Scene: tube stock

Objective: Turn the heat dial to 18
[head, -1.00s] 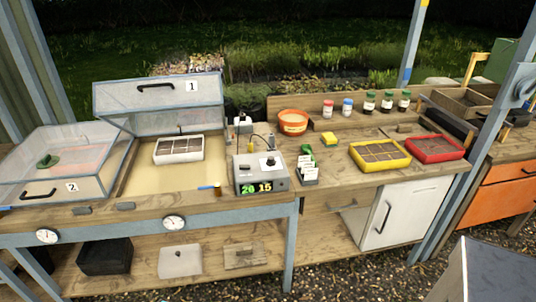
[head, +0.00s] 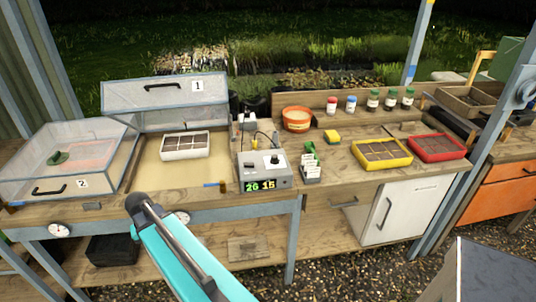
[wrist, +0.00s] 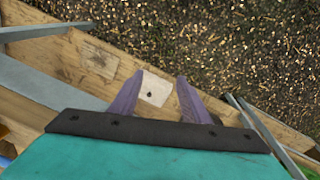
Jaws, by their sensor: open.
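The grey control box (head: 264,172) stands on the bench, right of the open propagator. A dark knob with a white mark (head: 274,160) is on its top face; I cannot read any label that tells whether this is the heat dial. Its front display (head: 260,185) reads a green 20 on the left and a yellow 15 on the right. My gripper (wrist: 158,93) shows in the wrist view, its two purple fingers apart with nothing held. It points down toward the lower shelf and gravel, away from the box. In the head view only my teal arm shows clearly.
Left of the box is propagator 1 (head: 166,97), lid raised, with a white seed tray (head: 185,146) inside. A label holder (head: 310,170) stands close right of the box. A terracotta pot (head: 297,119) and small jars are behind. A pale block (wrist: 154,88) lies below my fingers.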

